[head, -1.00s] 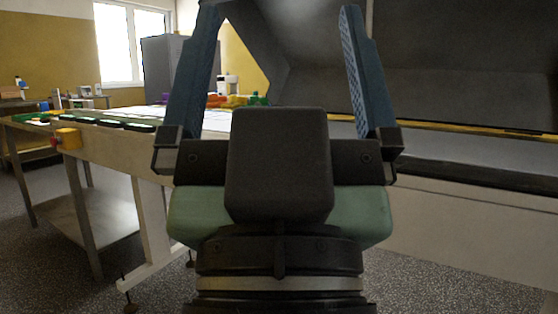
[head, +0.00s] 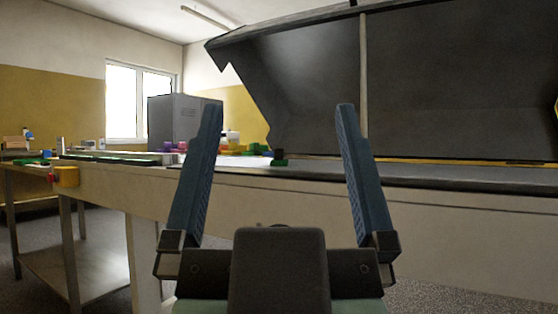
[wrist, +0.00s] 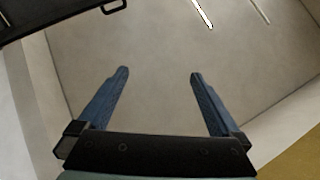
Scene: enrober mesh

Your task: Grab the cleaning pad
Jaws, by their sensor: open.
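My gripper (head: 278,106) is open and empty, its two blue fingers pointing up and spread wide in front of the long machine. It also shows open in the wrist view (wrist: 160,73), with only ceiling between and beyond the fingers. I cannot pick out the cleaning pad for certain. Small coloured items lie on the machine's bed beyond the fingers, among them a dark green-black piece (head: 279,157) and yellow and orange pieces (head: 252,149). They are too small to name. My left finger hides part of that bed.
The long beige machine (head: 450,211) spans the view, with a large dark raised hood (head: 310,95) at right. A grey cabinet (head: 175,120) stands behind. Speckled floor shows at lower left.

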